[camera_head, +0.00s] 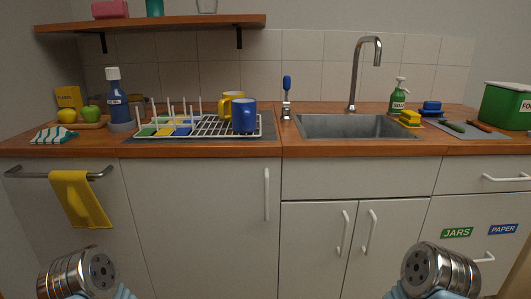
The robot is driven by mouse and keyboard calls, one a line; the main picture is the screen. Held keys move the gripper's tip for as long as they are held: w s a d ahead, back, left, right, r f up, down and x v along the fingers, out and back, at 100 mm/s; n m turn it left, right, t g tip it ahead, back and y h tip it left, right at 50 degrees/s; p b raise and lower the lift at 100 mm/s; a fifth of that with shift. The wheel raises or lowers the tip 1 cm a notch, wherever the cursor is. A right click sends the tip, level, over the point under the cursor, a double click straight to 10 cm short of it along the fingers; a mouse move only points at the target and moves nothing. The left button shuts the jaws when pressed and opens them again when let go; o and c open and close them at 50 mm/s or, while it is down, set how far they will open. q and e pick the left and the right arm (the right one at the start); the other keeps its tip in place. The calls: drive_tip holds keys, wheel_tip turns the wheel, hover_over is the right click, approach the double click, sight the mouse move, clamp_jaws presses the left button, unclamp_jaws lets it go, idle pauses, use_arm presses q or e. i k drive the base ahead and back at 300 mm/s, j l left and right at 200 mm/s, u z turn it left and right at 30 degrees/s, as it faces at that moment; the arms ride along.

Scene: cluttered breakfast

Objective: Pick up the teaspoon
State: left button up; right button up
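I cannot make out a teaspoon anywhere in the head view. The dish rack (200,134) stands on the counter left of the sink, with a blue mug (244,116) and a yellow mug (227,102) at its right end. Coloured flat pieces show under or in its left part, too small to tell apart. The sink (355,127) is open, but its floor is largely hidden by the front edge. Metal parts of my two arms show low at left and right, in front of the cabinets. No gripper fingers are visible.
A blue bottle (117,105) stands left of the rack. The tap (366,70) rises behind the sink. A green soap bottle (398,97), a yellow sponge (410,118) and a green box (507,106) stand at right. A shelf (160,24) overhangs the back left.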

sight(487, 128)
drive_tip(key=z, duration=1.4)
